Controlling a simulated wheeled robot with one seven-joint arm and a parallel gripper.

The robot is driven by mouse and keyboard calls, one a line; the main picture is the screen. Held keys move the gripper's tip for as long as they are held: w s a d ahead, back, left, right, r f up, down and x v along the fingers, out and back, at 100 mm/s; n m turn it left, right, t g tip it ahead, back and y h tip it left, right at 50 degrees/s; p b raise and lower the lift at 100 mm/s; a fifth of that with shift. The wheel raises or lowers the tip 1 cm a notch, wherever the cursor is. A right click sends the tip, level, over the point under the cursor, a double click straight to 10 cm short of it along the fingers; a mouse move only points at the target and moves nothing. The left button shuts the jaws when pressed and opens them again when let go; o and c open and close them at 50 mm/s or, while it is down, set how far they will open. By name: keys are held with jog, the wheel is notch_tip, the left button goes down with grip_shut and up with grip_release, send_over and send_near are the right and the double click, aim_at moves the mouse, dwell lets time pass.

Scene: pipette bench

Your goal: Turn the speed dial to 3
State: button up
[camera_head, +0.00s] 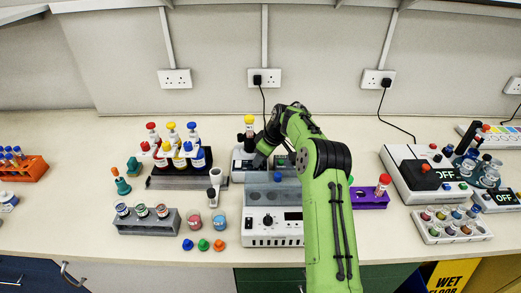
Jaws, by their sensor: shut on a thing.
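A white bench unit (255,238) stands at the middle front of the bench. It has a black round dial (268,221) on its front panel and a small dark display beside it. The dial's marks are too small to read. My gripper (259,160) reaches down behind this unit, by a small grey and white device (238,166) at the back. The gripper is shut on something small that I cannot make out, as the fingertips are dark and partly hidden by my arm. The front dial is in clear view, apart from my gripper.
A yellow-capped bottle (249,123) stands just behind my gripper. A bottle rack (165,180) and a grey tube rack (145,224) stand left. A purple rack (370,198) and a device with an OFF display (425,184) stand right. Small coloured caps (203,244) lie at the front.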

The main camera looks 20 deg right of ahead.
jog(key=shift+r+n+g+y+p, duration=0.1)
jog(key=shift+n+g+y+p, duration=0.2)
jog(key=shift+n+p, duration=0.95)
jog(key=o, duration=1)
jog(key=p+v, duration=0.2)
jog(key=v, duration=1.3)
jog(key=shift+s+d+r, duration=0.1)
jog(key=shift+d+r, duration=0.1)
jog(key=shift+r, duration=0.05)
